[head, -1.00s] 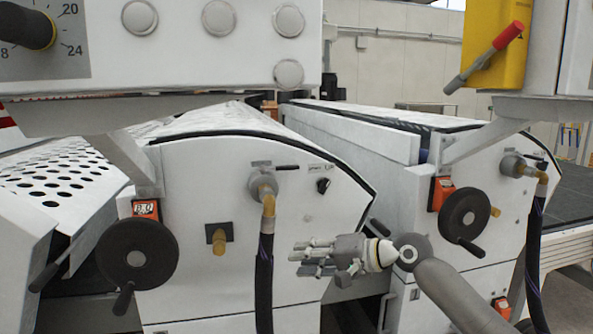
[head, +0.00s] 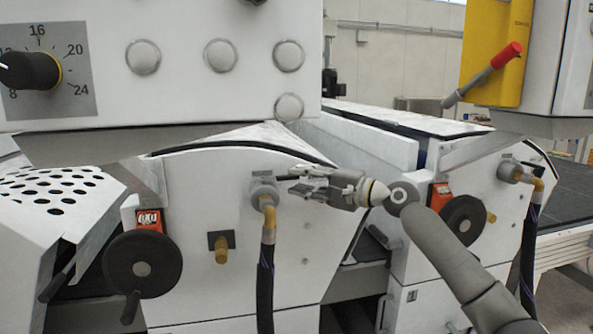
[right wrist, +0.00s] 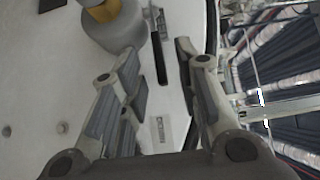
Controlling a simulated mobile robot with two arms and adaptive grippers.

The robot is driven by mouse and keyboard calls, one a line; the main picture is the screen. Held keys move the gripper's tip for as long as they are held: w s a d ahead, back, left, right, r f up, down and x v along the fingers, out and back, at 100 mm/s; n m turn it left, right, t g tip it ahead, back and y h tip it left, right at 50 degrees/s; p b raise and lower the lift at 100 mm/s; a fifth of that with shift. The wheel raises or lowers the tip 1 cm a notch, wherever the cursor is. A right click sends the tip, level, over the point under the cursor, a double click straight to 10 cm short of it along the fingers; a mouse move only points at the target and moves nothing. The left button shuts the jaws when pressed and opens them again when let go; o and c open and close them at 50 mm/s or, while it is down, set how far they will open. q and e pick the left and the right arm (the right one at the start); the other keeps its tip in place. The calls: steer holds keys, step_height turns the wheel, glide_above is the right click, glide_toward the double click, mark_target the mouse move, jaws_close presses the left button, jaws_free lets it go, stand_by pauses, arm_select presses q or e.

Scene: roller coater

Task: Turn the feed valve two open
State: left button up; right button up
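No label reading "feed valve two" is legible, so I cannot tell which fitting it is. A grey fitting with a brass elbow and hose (head: 264,192) sits on the white front panel of the middle machine unit (head: 225,285). It also shows at the top of the right wrist view (right wrist: 115,25). My right gripper (head: 300,182) is just right of this fitting, fingers pointing left, and hides part of the panel. In the right wrist view its fingers (right wrist: 158,65) are spread and empty, with a black bar (right wrist: 160,58) and a small label (right wrist: 162,130) showing between them. My left gripper is out of view.
A black handwheel (head: 142,268) is at left, another (head: 464,220) at right. A control box (head: 180,60) hangs above. A red-handled lever (head: 505,57) on a yellow box (head: 490,30) is at upper right.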

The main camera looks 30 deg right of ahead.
steer(key=shift+x, duration=0.9)
steer(key=shift+c, duration=0.3)
jaws_close()
